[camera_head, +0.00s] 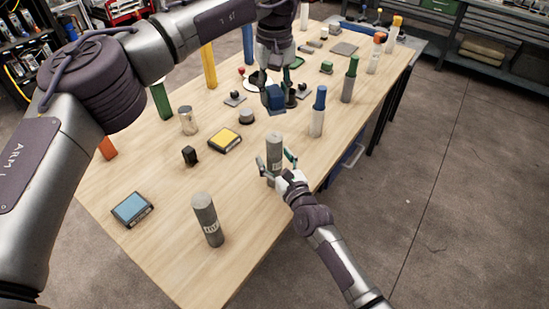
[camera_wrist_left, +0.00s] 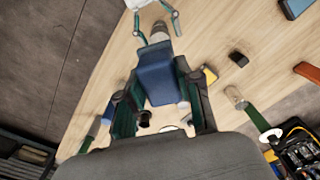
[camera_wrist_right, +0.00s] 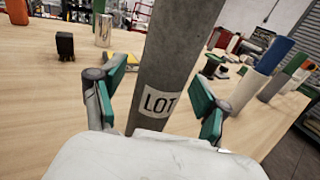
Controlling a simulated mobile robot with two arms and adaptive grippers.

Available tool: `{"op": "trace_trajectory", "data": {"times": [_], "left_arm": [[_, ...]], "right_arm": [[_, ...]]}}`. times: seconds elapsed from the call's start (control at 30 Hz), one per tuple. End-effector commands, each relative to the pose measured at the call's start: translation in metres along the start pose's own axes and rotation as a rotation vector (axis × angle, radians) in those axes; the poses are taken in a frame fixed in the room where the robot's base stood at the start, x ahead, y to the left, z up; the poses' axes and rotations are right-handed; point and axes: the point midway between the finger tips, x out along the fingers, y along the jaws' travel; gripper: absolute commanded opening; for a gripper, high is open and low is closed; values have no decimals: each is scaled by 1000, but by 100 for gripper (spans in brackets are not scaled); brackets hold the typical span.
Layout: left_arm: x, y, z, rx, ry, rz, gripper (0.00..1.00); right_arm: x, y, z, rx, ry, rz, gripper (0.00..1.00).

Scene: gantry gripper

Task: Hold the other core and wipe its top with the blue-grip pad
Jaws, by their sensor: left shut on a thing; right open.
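A grey core (camera_head: 274,146) stands upright near the table's right edge. My right gripper (camera_head: 275,161) is open with a finger on each side of it. In the right wrist view the core (camera_wrist_right: 175,60) rises between the green-padded fingers, with gaps at both sides and a LOT label low down. A second grey core (camera_head: 206,218) stands apart at the table's near end. My left gripper (camera_head: 278,88) is shut on the blue-grip pad (camera_head: 274,98), above and behind the first core. The blue grip (camera_wrist_left: 160,72) sits between the left fingers; its wiping face is hidden.
A blue-topped white cylinder (camera_head: 318,112) and a green-topped grey one (camera_head: 349,80) stand right of my left gripper. A yellow pad (camera_head: 225,140), a black block (camera_head: 190,156) and a metal can (camera_head: 188,121) are to the left. The table (camera_head: 255,240) is clear between the cores.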

Motion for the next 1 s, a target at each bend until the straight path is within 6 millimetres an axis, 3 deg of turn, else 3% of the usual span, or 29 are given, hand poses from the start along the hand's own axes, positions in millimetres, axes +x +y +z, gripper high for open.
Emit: {"op": "trace_trajectory", "data": {"times": [0.27,0.7,1.0], "left_arm": [[0,0,0,0,0,0,7],[0,0,0,0,0,0,7],[0,0,0,0,0,0,7]], "right_arm": [[1,0,0,0,1,0,74],[1,0,0,-1,1,0,1],[1,0,0,-1,1,0,0]]}}
